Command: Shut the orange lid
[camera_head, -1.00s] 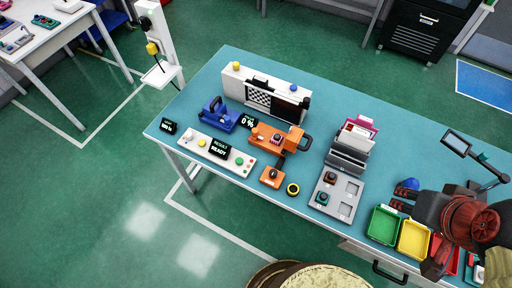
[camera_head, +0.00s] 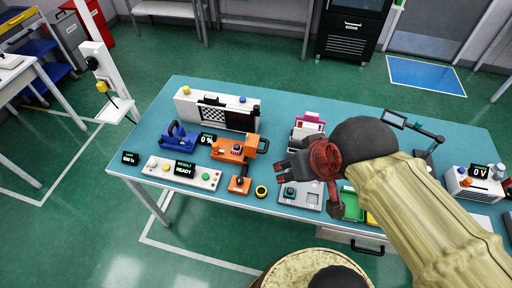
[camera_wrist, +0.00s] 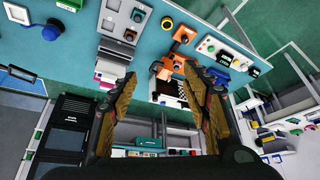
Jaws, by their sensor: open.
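The orange fixture (camera_head: 229,151) stands on the blue table, left of my gripper in the head view. Its orange lid (camera_head: 251,143) stands raised at the fixture's right side, with a dark handle beside it. In the wrist view the orange fixture (camera_wrist: 168,66) shows beyond the fingertips, partly cut off by the right finger. My gripper (camera_head: 308,188) is open and empty, above the grey part tray and apart from the lid. Both spread fingers show in the wrist view (camera_wrist: 160,75).
A blue fixture (camera_head: 178,138) stands left of the orange one, with a white panel (camera_head: 218,108) behind. A button box (camera_head: 180,173), an orange joystick box (camera_head: 240,184) and a yellow-black button (camera_head: 261,191) lie in front. The grey tray (camera_head: 300,198) is below my gripper.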

